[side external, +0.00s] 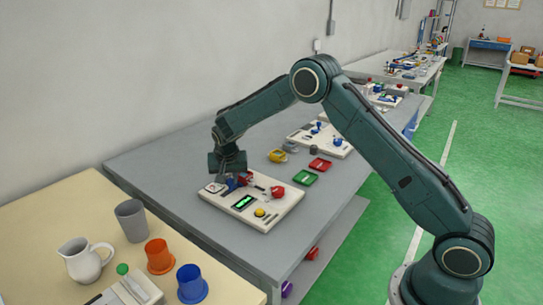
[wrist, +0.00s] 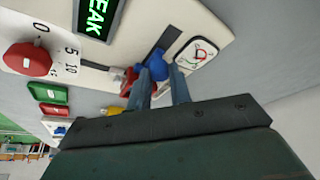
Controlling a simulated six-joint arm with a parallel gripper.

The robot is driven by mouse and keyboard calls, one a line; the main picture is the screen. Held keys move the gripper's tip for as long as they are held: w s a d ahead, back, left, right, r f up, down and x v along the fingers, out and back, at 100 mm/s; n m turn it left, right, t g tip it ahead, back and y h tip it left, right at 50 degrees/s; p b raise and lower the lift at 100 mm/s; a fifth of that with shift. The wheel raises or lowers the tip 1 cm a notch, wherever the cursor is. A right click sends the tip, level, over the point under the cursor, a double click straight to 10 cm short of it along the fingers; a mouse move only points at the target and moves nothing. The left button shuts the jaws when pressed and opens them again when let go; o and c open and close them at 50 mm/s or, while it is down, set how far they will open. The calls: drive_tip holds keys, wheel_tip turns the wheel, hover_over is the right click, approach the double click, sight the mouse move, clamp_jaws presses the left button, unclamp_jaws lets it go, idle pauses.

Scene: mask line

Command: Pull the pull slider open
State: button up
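The off-white control panel (side external: 262,216) lies on the grey table. In the wrist view its face (wrist: 205,18) carries two dark slots, one with a blue knob (wrist: 157,66) and one with a red knob (wrist: 128,76). I cannot tell from labels which one is the pull slider. My gripper (wrist: 162,70) is down at the panel with its two fingers apart, one on either side of the blue knob. Whether the fingers press on the knob is unclear. The left finger partly hides the red knob. In the side view my gripper (side external: 233,178) covers much of the knobs.
The panel also has a green-lit display (wrist: 98,14), a red dial (wrist: 28,60) and a yellow button (side external: 260,212). Green (side external: 303,178) and red (side external: 320,165) trays and a yellow mug (side external: 277,156) lie behind the panel. Grey table is clear left of it.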

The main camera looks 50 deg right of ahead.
sight(223, 197)
clamp_jaws()
drive_tip(key=shift+a, duration=1.65)
drive_tip(key=o, duration=0.8)
unclamp_jaws()
drive_tip(key=shift+a, duration=0.1)
drive_tip(key=shift+r, duration=0.15)
